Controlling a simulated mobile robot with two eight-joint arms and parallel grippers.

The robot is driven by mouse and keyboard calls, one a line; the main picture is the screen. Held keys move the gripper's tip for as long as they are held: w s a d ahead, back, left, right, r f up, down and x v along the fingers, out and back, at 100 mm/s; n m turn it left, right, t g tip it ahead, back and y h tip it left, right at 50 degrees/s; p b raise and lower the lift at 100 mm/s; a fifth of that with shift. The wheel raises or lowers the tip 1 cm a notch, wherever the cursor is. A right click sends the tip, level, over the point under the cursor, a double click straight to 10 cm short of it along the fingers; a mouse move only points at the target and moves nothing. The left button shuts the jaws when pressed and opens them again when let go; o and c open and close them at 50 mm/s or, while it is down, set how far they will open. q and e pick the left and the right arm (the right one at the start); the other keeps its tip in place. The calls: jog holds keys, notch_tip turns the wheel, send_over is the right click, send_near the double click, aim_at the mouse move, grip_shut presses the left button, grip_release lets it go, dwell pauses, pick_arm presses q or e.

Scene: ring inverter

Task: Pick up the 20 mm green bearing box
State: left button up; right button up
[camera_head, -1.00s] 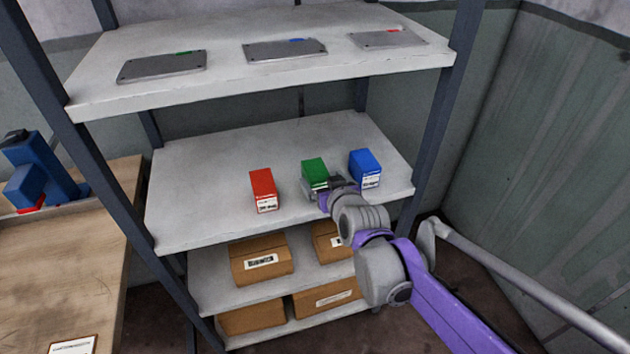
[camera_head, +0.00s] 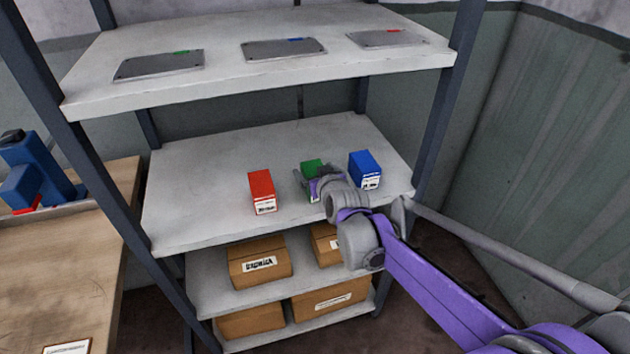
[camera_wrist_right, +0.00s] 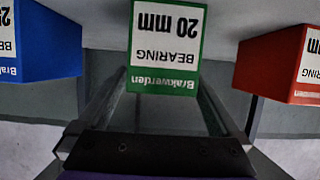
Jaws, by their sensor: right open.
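The green bearing box (camera_head: 312,166) stands on the middle shelf between a red box and a blue box. Its label, upside down in the right wrist view (camera_wrist_right: 165,45), reads 20 mm BEARING. My right gripper (camera_head: 305,182) is at the front of the green box and partly hides it in the head view. In the right wrist view the open fingers (camera_wrist_right: 160,100) stand to either side of the box's label face, with clear space between them. I cannot tell how far they reach along its sides. My left gripper is not in view.
The red box (camera_head: 262,190) is left of the green box and the blue box (camera_head: 364,168) is close on its right. The upper shelf (camera_head: 220,84) holds metal plates. Cardboard boxes (camera_head: 258,262) fill the lower shelves. A wooden table (camera_head: 70,265) is at left.

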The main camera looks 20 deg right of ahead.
grip_shut()
dwell(0.3)
jog(key=shift+r, duration=0.1)
